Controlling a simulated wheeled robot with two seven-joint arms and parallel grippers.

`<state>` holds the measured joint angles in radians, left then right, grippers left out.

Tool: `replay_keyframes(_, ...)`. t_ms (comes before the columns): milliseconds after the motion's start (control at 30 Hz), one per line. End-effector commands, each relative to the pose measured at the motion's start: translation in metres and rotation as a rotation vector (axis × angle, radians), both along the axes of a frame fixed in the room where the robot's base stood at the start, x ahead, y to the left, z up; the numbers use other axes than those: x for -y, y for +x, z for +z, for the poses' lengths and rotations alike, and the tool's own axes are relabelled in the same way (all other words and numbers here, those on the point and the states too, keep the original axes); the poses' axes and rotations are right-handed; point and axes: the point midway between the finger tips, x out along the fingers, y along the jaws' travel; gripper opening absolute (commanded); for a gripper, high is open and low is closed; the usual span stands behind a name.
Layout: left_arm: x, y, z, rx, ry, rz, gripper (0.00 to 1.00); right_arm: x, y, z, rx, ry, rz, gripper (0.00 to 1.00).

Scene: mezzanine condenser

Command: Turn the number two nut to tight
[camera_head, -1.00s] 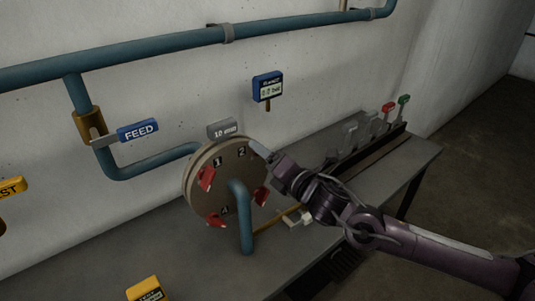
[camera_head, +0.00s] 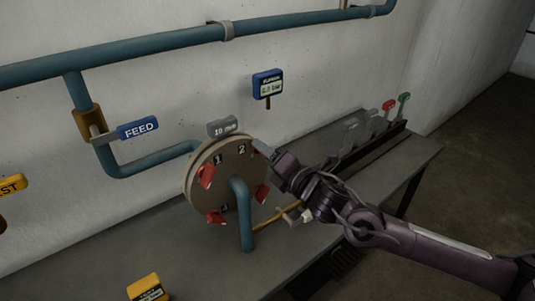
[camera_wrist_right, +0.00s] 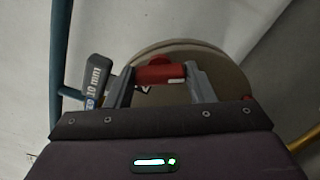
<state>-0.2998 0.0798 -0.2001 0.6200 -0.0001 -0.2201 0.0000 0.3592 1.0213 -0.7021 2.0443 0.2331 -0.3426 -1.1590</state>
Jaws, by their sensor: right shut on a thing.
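A round tan plate (camera_head: 225,165) carries red nuts and stamped numbers. The number 2 (camera_head: 242,149) shows near its upper right rim. My right gripper (camera_head: 262,150) is at that rim beside the number and hides the nut there in the head view. In the right wrist view, the red number two nut (camera_wrist_right: 160,74) sits between the two grey fingers of my right gripper (camera_wrist_right: 162,80), which is shut on it. Other red nuts show at number 1 (camera_head: 206,176), at the lower left (camera_head: 216,218) and at the right (camera_head: 262,195). My left gripper is not in view.
A blue pipe (camera_head: 242,215) rises in front of the plate. A rack of coloured handles (camera_head: 378,140) stands on the bench (camera_head: 330,240).

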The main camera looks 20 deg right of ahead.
Motion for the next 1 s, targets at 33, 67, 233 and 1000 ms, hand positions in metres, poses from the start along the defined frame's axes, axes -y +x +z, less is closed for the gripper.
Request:
replay_keyframes(33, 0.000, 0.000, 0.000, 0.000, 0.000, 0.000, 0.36, 0.000, 0.000, -0.001, -0.012, 0.028, -0.001, 0.26)
replay_keyframes(67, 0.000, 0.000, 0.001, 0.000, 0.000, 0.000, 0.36, 0.000, 0.000, -0.001, -0.019, 0.047, -0.001, 0.26)
replay_keyframes(233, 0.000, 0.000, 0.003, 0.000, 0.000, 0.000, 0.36, 0.000, 0.000, -0.001, -0.067, 0.180, -0.001, 0.26)
replay_keyframes(1000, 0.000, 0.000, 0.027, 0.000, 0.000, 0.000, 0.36, 0.000, 0.000, -0.001, -0.304, 0.829, -0.001, 0.26)
